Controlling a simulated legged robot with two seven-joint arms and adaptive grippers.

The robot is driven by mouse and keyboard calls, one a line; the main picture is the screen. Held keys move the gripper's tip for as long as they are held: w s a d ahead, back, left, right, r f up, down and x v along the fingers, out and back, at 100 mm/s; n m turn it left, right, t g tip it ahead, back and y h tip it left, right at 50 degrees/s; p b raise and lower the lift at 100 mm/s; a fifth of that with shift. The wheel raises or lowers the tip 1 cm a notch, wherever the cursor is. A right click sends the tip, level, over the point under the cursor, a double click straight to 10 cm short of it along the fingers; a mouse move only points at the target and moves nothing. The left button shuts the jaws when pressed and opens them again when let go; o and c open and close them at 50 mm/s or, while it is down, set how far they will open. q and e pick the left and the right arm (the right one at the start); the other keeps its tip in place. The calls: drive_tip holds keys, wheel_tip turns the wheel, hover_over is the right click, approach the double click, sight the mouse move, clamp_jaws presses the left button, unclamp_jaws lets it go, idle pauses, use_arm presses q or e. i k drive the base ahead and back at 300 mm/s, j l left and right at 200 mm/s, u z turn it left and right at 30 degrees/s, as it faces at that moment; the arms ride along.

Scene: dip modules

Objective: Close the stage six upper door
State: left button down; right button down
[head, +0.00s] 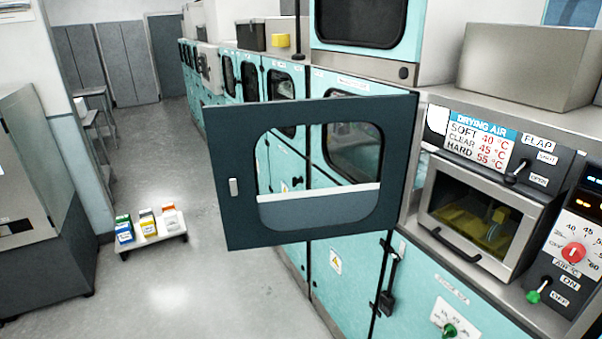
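A dark grey-blue door (235,130) with a rounded window stands swung open in the middle of the head view. It is hinged along its right edge on the teal machine line, and a small light handle (234,187) sits near its left edge. Teal cabinet parts show through its window. I cannot read a stage number on it. Neither of my grippers is in view.
A drying unit (484,215) with a glass front and knobs stands at the right. A low white cart (152,240) with several small coloured containers is on the floor at left. A grey cabinet (40,250) stands far left. The aisle floor (180,295) is otherwise clear.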

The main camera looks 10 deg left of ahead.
sight(251, 219)
drive_tip(key=i+j+u, duration=0.15)
drive_tip(key=j+u, duration=0.35)
drive_tip(key=i+j+u, duration=0.2)
drive_tip(key=u, duration=0.25)
drive_tip(key=i+j+u, duration=0.25)
drive_tip(key=j+u, duration=0.25)
drive_tip(key=i+j, duration=0.15)
drive_tip(key=i, duration=0.25)
drive_tip(key=i+j+u, duration=0.1)
drive_tip(key=i, duration=0.25)
drive_tip(key=i+z, duration=0.2)
drive_tip(key=z, duration=0.2)
drive_tip(key=i+z, duration=0.2)
drive_tip(key=z, duration=0.25)
drive_tip(key=i+z, duration=0.2)
drive_tip(key=z, duration=0.2)
drive_tip(key=i+j+z, duration=0.1)
drive_tip(key=z, duration=0.3)
drive_tip(key=i+z, duration=0.2)
drive_tip(key=z, duration=0.25)
drive_tip(key=i+z, duration=0.2)
drive_tip(key=z, duration=0.3)
drive_tip(key=i+z, duration=0.2)
drive_tip(key=z, duration=0.25)
drive_tip(key=i+j+z, duration=0.15)
drive_tip(key=z, duration=0.3)
drive_tip(key=i+j+z, duration=0.1)
drive_tip(key=j+z, duration=0.2)
drive_tip(key=z, duration=0.2)
